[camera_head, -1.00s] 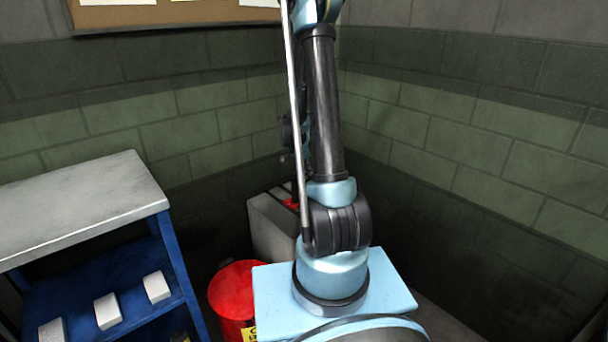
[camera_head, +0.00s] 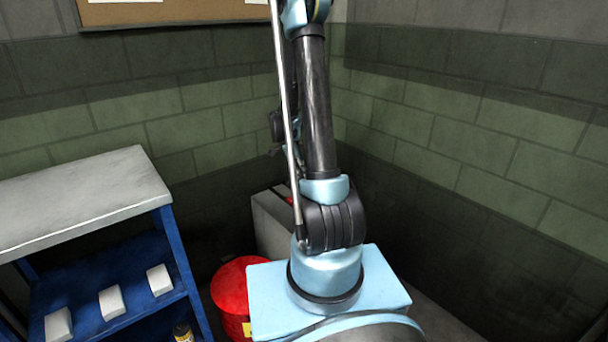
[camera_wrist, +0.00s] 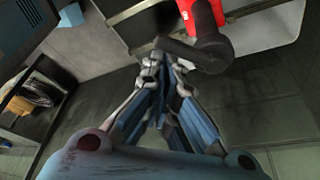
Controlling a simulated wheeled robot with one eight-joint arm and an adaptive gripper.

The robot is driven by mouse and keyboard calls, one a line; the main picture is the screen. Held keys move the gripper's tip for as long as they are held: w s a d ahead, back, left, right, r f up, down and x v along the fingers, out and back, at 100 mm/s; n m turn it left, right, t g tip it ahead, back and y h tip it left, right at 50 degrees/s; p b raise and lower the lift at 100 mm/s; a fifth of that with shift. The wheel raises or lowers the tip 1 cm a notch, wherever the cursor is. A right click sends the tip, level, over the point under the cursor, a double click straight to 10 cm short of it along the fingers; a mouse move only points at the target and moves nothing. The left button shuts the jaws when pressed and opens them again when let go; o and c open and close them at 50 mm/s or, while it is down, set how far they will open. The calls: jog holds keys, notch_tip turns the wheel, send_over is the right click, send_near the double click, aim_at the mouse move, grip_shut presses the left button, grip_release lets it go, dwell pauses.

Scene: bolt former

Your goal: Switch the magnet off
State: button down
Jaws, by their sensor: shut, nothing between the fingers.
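In the wrist view a red block-like body (camera_wrist: 203,16), which looks like the magnet, has a black lever (camera_wrist: 183,49) with a round hub at its right end. The lever's free end lies right by my fingertips; whether they touch cannot be told. My gripper (camera_wrist: 160,62) is shut and empty. Only a sliver of red shows by the arm above a grey box (camera_head: 268,228).
A blue shelf unit (camera_head: 183,272) with a grey top (camera_head: 75,205) and several white blocks stands at the left. A red bin (camera_head: 232,290) stands on the floor beside the grey box. Walls close the corner behind. The wrist view shows dark shelving (camera_wrist: 25,95) at the left.

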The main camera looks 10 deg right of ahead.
jog(key=shift+w+a, duration=0.15)
jog(key=shift+a, duration=0.95)
jog(key=shift+d, duration=0.15)
jog(key=shift+w+d, duration=0.4)
jog(key=shift+w, duration=0.25)
notch_tip(320, 180, up, 9)
jog(key=shift+s+d+r, duration=0.15)
jog(key=shift+s+d, duration=0.05)
jog(key=shift+s, duration=0.05)
dwell(0.6)
